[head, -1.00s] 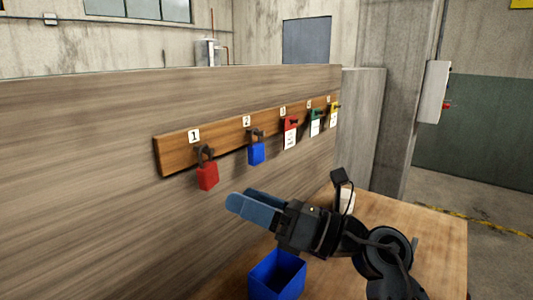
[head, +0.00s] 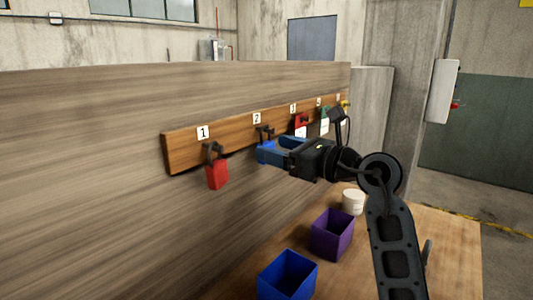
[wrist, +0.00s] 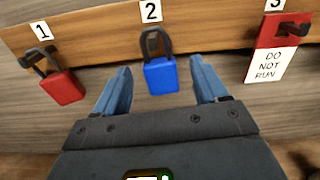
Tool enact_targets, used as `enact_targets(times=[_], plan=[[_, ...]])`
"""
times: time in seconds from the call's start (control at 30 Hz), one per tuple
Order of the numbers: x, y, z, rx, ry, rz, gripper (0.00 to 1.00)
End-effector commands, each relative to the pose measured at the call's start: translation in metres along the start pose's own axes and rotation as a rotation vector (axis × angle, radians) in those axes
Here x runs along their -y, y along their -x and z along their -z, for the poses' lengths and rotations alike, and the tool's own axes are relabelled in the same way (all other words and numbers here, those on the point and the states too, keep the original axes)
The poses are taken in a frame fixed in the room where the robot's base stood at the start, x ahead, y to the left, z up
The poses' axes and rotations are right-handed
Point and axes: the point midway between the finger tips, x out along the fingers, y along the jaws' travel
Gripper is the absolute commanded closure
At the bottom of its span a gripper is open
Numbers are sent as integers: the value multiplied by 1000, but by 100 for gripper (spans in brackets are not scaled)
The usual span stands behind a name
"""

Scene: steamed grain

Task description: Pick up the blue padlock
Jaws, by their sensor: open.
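The blue padlock (wrist: 161,77) hangs by its dark shackle from the hook under label 2 on the wooden rail. In the wrist view it sits between the two blue fingers of my gripper (wrist: 160,88), with a gap on each side. My gripper is open and the fingers do not touch the padlock. In the head view my gripper (head: 276,148) is at the rail by label 2, and its fingers hide most of the blue padlock.
A red padlock (head: 217,174) hangs under label 1, left of my gripper. A red tag (wrist: 270,50) reading "DO NOT RUN" hangs under label 3, on the right. Below, a blue bin (head: 287,278), a purple bin (head: 332,234) and a white round container (head: 353,201) stand on the table.

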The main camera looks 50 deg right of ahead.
Motion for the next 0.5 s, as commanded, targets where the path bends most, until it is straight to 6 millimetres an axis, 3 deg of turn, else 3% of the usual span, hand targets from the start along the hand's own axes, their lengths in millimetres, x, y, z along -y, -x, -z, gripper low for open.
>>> enact_targets(times=[0.13,0.4,0.5], plan=[[0,-17,2,0,-1,-1,28],[0,-21,1,0,-2,0,28],[0,-21,1,0,-2,0,35]])
